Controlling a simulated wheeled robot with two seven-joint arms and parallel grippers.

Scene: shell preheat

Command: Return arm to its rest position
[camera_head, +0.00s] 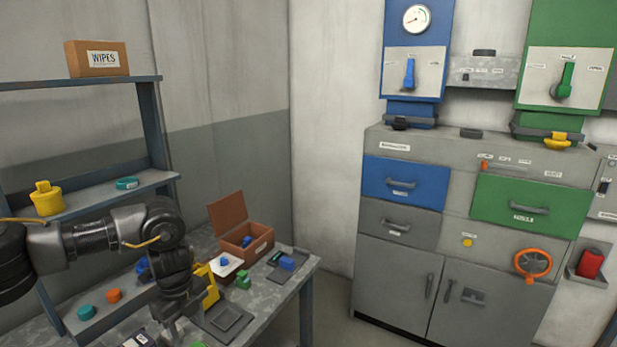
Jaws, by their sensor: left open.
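My left arm comes in from the left and bends down over the workbench (258,318). My left gripper (178,312) points down near the bench's front left part, open, with its fingertips hard to make out. A yellow piece (208,287) shows right beside it; I cannot tell whether they touch. A dark square plate (228,318) lies on the bench to the right of the gripper. My right gripper is not in view.
A brown open box (246,243), green blocks (243,280) and a blue block (287,263) are on the bench. Shelves (95,197) with a yellow canister (46,198) stand close to my arm. Grey cabinets (395,285) stand at right, with open floor before them.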

